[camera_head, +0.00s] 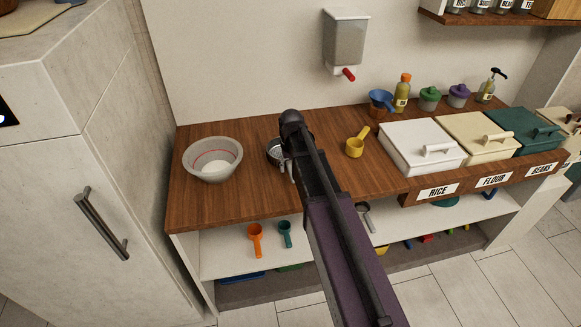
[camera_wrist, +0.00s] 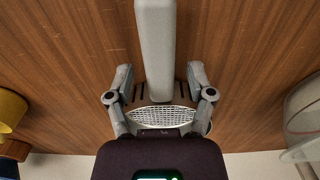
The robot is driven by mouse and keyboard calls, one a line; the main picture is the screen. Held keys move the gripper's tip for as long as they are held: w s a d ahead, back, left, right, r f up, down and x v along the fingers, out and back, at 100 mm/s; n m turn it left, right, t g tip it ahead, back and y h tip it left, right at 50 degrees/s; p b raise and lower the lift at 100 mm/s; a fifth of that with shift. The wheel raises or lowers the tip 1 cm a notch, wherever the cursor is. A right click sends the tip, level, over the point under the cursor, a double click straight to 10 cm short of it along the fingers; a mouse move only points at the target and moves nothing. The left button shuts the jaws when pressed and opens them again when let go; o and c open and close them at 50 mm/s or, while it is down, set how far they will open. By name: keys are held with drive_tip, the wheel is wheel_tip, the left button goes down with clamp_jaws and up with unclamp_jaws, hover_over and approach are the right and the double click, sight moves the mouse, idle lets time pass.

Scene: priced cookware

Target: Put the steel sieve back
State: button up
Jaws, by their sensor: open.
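The steel sieve (camera_head: 274,148) is on the wooden counter (camera_head: 240,203), right of the grey bowl, mostly hidden behind my arm in the head view. In the wrist view its mesh (camera_wrist: 162,117) shows behind the gripper, and a broad grey handle (camera_wrist: 155,45) runs to the top edge. My gripper (camera_wrist: 160,76) is open, one finger on each side of the handle. I cannot tell whether either finger touches it. In the head view my gripper (camera_head: 287,165) is by the sieve, its fingers largely covered by the arm.
A grey bowl (camera_head: 213,158) stands left and a yellow scoop (camera_head: 357,142) right. Orange (camera_head: 256,240) and teal (camera_head: 285,234) scoops hang at the front edge, with a metal utensil (camera_head: 365,216) farther right. Lidded bins, including the white rice bin (camera_head: 420,147), fill the counter's right.

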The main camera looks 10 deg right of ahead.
wheel_tip(320, 180, up, 11)
drive_tip(key=p, duration=1)
drive_tip(key=shift+f, duration=0.15)
drive_tip(key=shift+s, duration=0.1)
idle(0.4)
drive_tip(key=s, duration=1.8)
drive_tip(key=shift+s, duration=0.25)
drive_tip(key=shift+a, duration=0.1)
